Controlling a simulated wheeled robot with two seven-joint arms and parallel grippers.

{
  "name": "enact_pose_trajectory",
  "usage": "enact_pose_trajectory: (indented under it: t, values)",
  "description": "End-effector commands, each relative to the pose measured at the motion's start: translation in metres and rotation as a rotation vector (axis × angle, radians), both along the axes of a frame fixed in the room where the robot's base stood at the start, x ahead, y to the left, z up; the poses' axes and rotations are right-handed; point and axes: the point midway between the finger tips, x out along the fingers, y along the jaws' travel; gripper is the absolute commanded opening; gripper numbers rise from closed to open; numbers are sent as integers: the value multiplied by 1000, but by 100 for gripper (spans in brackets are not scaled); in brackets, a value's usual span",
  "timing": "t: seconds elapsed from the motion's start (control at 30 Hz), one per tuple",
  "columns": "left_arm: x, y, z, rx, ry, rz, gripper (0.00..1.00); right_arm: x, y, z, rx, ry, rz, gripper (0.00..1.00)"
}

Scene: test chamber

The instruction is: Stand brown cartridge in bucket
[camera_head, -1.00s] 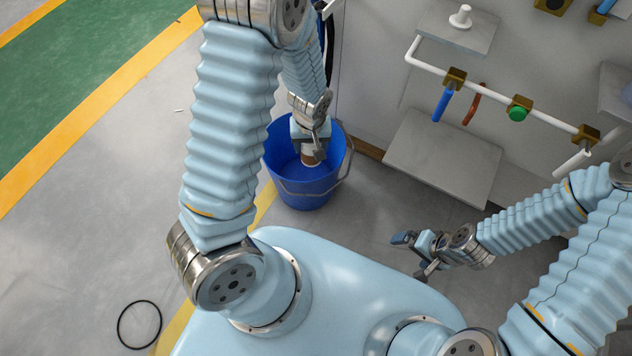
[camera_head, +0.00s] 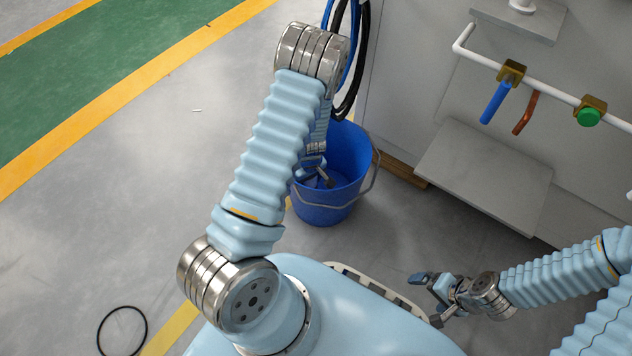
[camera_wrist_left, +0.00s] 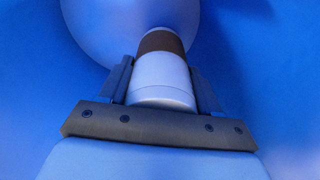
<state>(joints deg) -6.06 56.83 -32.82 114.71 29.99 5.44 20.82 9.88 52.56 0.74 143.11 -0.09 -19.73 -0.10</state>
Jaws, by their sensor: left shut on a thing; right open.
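The blue bucket (camera_head: 335,205) stands on the floor in front of the grey cabinet in the head view. My left gripper (camera_head: 322,179) is down inside it, partly covered by my arm. In the left wrist view my left gripper (camera_wrist_left: 160,90) is shut on the cartridge (camera_wrist_left: 161,75), a pale grey cylinder with a brown band at its far end. The bucket's blue inside (camera_wrist_left: 265,50) fills that view. Whether the cartridge touches the bucket floor I cannot tell. The cartridge is not clearly visible in the head view. My right gripper (camera_head: 430,299) is open and empty.
A grey shelf plate (camera_head: 485,175) and a white rail (camera_head: 550,88) with a blue handle (camera_head: 495,103) and green knob (camera_head: 589,117) are on the cabinet, right of the bucket. A black ring (camera_head: 122,310) lies on the floor.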

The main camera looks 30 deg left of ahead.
Motion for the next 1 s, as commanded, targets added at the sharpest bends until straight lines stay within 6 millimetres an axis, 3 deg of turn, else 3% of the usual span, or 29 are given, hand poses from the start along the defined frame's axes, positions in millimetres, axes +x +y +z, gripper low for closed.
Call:
enact_pose_trajectory:
  t: [0.1, 0.23, 0.43, 0.53, 0.9, 0.93, 1.0]
  values:
    - [0, 0, -19, 0, 0, 0, 31, 0, 0, -6, 0, -2, -1, 100]
    - [6, -1, -24, 1, -2, -3, 31, 1, 0, -8, 0, -2, -2, 100]
    - [42, -4, -24, 2, -4, -5, 31, 1, 0, -12, -2, -3, -2, 100]
    - [41, -3, -35, 0, 0, -1, 31, 1, -1, -17, -2, -4, -3, 100]
    - [41, -3, -38, 0, -1, -1, 31, 1, -1, -19, -2, -5, -3, 100]
    - [41, -3, -38, 0, -1, -1, 66, 1, -1, -18, -2, -5, -3, 100]
    - [41, -3, -37, 0, -1, -1, 76, 1, 0, -18, -2, -5, -3, 100]
